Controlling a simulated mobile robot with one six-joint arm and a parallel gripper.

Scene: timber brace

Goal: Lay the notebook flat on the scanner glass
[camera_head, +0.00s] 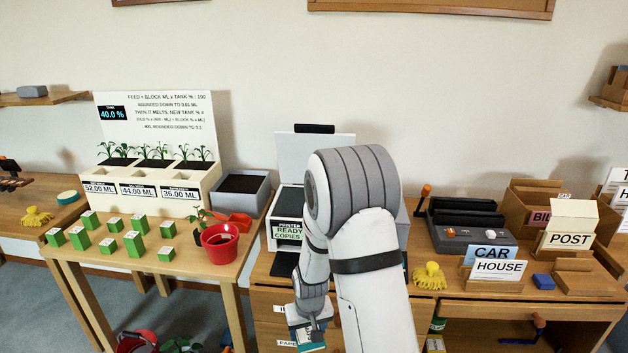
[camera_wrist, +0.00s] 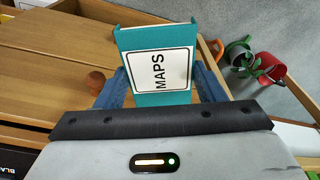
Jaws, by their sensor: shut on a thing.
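A teal notebook with a white MAPS label (camera_wrist: 160,68) is held between the blue fingers of my gripper (camera_wrist: 163,86) in the wrist view. My gripper is shut on it. In the head view the notebook (camera_head: 308,337) shows low at the bottom edge, in front of the desk drawers and below the desk top. The scanner (camera_head: 288,233) is a white machine on the middle desk, with a READY COPIES display. Its white lid (camera_head: 313,152) stands raised at the back. My arm crosses in front of the scanner and hides most of its glass.
A red pot (camera_head: 220,243) and several green boxes (camera_head: 133,243) stand on the table at left. A yellow glove-like item (camera_head: 429,276), a HOUSE card (camera_head: 498,268) and a POST box (camera_head: 568,232) are at right. A dark tray lies before the scanner.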

